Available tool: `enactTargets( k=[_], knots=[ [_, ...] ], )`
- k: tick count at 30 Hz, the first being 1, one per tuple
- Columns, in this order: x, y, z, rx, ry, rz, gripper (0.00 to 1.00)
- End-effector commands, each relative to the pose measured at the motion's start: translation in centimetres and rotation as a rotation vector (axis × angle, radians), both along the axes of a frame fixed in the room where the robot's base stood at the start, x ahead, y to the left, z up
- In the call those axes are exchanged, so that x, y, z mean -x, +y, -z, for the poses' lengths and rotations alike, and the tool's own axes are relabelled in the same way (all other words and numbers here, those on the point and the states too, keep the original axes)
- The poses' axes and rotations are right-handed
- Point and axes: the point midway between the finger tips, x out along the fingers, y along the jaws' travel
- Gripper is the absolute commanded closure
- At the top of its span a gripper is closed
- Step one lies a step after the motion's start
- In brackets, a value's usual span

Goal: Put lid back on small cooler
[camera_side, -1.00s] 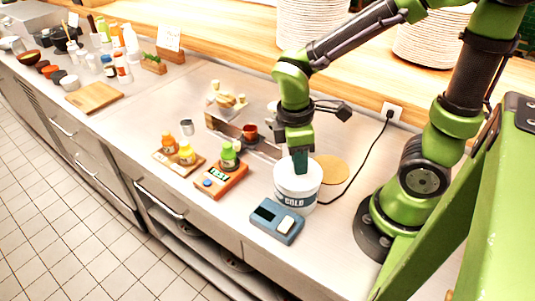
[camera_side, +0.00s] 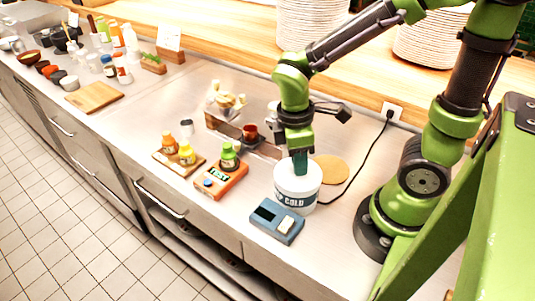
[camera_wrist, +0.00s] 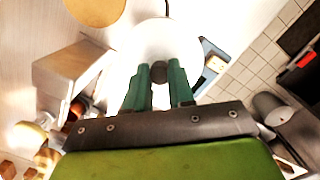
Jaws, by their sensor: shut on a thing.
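The small cooler (camera_side: 296,193) is a white round tub with "COLD" lettering, upright on the steel counter in the side view. Its white round lid (camera_wrist: 160,38) shows from above in the wrist view, with a dark knob (camera_wrist: 159,72) near its middle. My gripper (camera_side: 300,167) points down over the cooler top. In the wrist view my gripper (camera_wrist: 160,75) has its green fingers shut on either side of the knob. The lid appears to be at the cooler's rim, but I cannot tell whether it is fully seated.
A blue-grey device (camera_side: 276,221) stands close in front of the cooler. A round tan board (camera_side: 330,169) lies behind it. An orange tester with a green bottle (camera_side: 229,157) and a wooden board with bottles (camera_side: 179,160) stand to the left. A black cable (camera_side: 362,172) runs behind.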

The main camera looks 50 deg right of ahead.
Motion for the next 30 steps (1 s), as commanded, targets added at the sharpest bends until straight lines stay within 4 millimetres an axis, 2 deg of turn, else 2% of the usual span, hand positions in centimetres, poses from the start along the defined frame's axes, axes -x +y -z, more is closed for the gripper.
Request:
enactTargets(
  k=[5, 6, 11, 17, 22, 30],
  knots=[
    [0.00, 0.00, 0.00, 0.000, 0.000, 0.000, 1.00],
    [0.00, 0.00, 0.00, 0.000, 0.000, 0.000, 0.71],
    [0.00, 0.00, -0.01, 0.000, 0.000, 0.000, 0.47],
    [0.00, 0.00, 0.00, 0.000, 0.000, 0.000, 0.47],
    [0.00, 0.00, 0.00, 0.000, 0.000, 0.000, 0.22],
    [0.00, 0.00, -0.04, 0.000, 0.000, 0.000, 0.22]
  ],
)
